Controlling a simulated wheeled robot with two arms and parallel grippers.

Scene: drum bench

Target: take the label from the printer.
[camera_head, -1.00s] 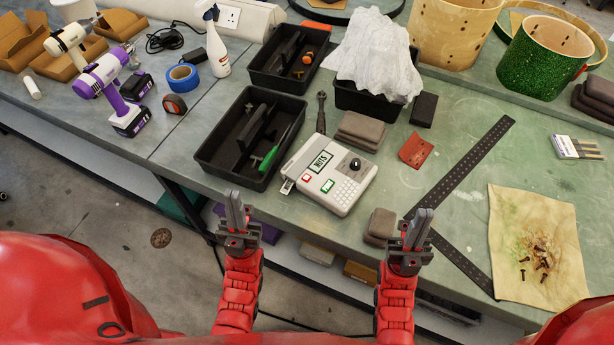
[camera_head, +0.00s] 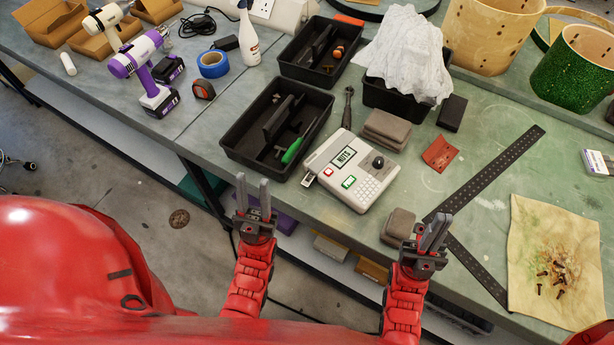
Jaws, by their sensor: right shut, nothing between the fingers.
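The label printer (camera_head: 350,172) is a white box with a screen reading "NUTS", a red and a green button, a black knob and a keypad. It sits near the bench's front edge. A small white label (camera_head: 309,179) sticks out of its left side. My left gripper (camera_head: 252,192) is open and empty, in front of the bench edge, left of and below the label. My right gripper (camera_head: 435,232) is shut and empty, near the bench edge to the right of the printer. Neither touches the printer.
A black tray (camera_head: 240,150) with a green-handled tool (camera_head: 293,150) stands left of the printer. Grey blocks (camera_head: 386,128) lie behind it, and another grey block (camera_head: 398,226) lies near my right gripper. A black perforated angle strip (camera_head: 500,165) and stained cloth (camera_head: 525,275) lie right.

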